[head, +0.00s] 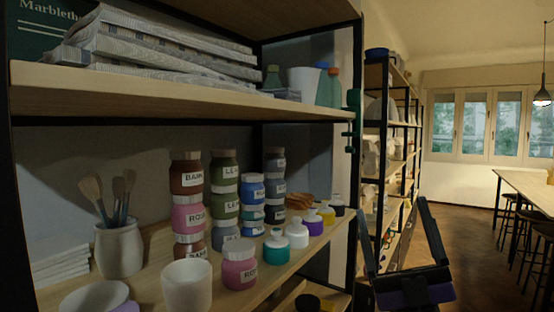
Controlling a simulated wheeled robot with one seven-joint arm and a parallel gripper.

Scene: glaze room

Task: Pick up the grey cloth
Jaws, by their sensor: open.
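No single grey cloth stands out clearly in the head view. A stack of folded, grey-white patterned sheets (165,50) lies on the upper shelf at the left; I cannot tell whether they are cloth or paper. My gripper (391,205) is at the lower right, beyond the shelf's right end. Its two dark fingers point up and stand wide apart, with nothing between them. It is well apart from the stack.
The lower shelf (150,285) is crowded with stacked labelled jars (188,215), a brush pot (118,248), a white cup (187,285) and small bottles (297,234). A dark upright (354,150) edges the shelf. Another rack (395,150), a table (525,188) and stools stand beyond. Open floor (455,220) lies between.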

